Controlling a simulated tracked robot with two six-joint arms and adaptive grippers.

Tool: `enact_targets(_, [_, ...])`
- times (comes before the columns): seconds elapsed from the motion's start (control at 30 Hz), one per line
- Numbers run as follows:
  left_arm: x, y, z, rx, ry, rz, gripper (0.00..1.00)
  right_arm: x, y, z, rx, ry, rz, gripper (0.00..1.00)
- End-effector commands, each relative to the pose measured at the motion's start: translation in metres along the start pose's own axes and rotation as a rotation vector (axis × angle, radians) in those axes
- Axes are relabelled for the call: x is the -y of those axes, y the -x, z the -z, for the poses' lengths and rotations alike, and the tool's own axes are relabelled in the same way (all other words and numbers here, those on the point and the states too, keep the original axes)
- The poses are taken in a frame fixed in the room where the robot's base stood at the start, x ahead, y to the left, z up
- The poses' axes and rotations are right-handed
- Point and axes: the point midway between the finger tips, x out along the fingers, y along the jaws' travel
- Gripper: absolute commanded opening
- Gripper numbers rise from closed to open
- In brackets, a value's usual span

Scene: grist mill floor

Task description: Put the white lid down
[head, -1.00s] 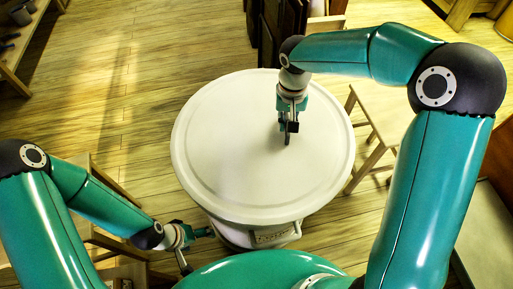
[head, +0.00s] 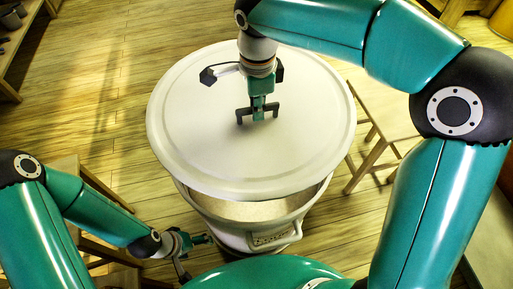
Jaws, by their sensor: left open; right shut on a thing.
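The large round white lid (head: 195,130) is raised above a white bin (head: 240,228) in the head view. A gap shows at the front, where the bin's pale inside is visible below the lid's edge. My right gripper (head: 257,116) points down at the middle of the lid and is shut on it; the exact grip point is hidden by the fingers. The lid covers the back of the bin's opening. My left gripper (head: 196,257) is open and empty, low beside the bin's front left.
A wooden stool (head: 385,110) stands close at the right of the bin. Wooden furniture (head: 95,190) stands at the left near my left arm. A shelf (head: 20,45) is at the far left. The plank floor (head: 110,90) at the upper left is clear.

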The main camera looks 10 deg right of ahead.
Motion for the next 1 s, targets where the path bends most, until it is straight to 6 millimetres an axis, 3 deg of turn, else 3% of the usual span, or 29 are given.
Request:
enact_targets(0.4, [0.003,-0.009,0.0,0.0,0.0,0.0,0.85,-0.002,-0.102,0.001,-0.001,0.002,-0.002,0.0])
enact_targets(0.53, [0.003,-0.009,0.0,0.0,0.0,0.0,0.85,-0.001,-0.12,0.001,0.0,0.001,0.001,0.0])
enact_targets(0.77, [0.004,-0.01,0.0,0.0,0.0,0.0,0.85,-0.002,-0.135,0.001,0.0,0.002,0.001,0.0])
enact_targets(1.0, [0.004,-0.011,0.0,0.0,0.0,0.0,0.85,-0.002,-0.166,0.001,0.0,0.001,0.001,0.0])
